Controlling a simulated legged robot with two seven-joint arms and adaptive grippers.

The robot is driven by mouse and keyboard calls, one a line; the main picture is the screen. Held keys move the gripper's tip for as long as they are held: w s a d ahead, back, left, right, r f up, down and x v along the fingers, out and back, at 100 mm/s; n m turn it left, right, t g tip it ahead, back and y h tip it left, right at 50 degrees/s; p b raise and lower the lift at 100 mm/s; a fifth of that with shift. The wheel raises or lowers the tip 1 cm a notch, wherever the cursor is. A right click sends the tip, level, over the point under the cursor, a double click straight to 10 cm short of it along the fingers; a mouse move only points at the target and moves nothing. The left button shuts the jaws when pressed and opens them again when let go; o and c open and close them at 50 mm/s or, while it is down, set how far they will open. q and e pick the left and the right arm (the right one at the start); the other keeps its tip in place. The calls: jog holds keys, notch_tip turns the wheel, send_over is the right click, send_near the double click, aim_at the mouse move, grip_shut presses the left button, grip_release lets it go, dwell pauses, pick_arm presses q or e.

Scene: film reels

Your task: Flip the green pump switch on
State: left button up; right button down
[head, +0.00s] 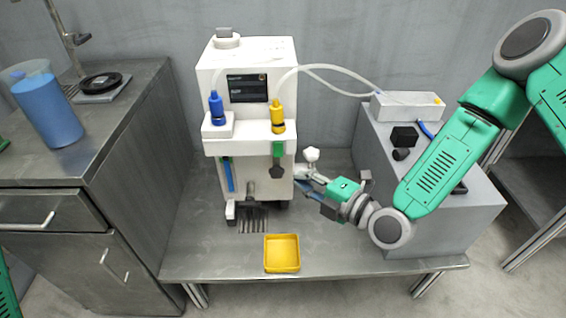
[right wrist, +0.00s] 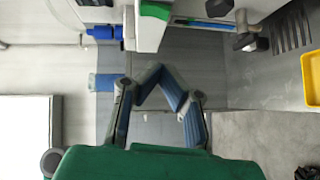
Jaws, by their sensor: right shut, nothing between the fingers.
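A white machine (head: 248,60) stands on the metal table. On its front, a green part (head: 278,149) with a dark piece below it sits under the yellow bottle. My left gripper is out of view.
A yellow tray (head: 283,268) lies in front of the machine. A grey block (head: 440,228) on the right carries a white box (head: 405,106) and small black items. A blue pitcher (head: 48,110) stands on the left counter. Thin tubes run from the bottles. The table's front right is mostly clear.

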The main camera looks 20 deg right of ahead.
aim_at(275, 156)
jog(key=shift+w+a+f+b, duration=0.25)
jog(key=shift+w+b, duration=0.15)
jog(key=shift+w, duration=1.05)
jog(key=shift+w+a+f+b, duration=0.25)
jog(key=shift+w+b, duration=0.15)
jog(key=shift+w, duration=1)
jog(key=shift+w+a+f+b, duration=0.25)
jog(key=shift+w+b, duration=0.15)
jog(key=shift+w, duration=1.05)
jog(key=shift+w+f, duration=0.1)
jog(key=shift+w, duration=0.1)
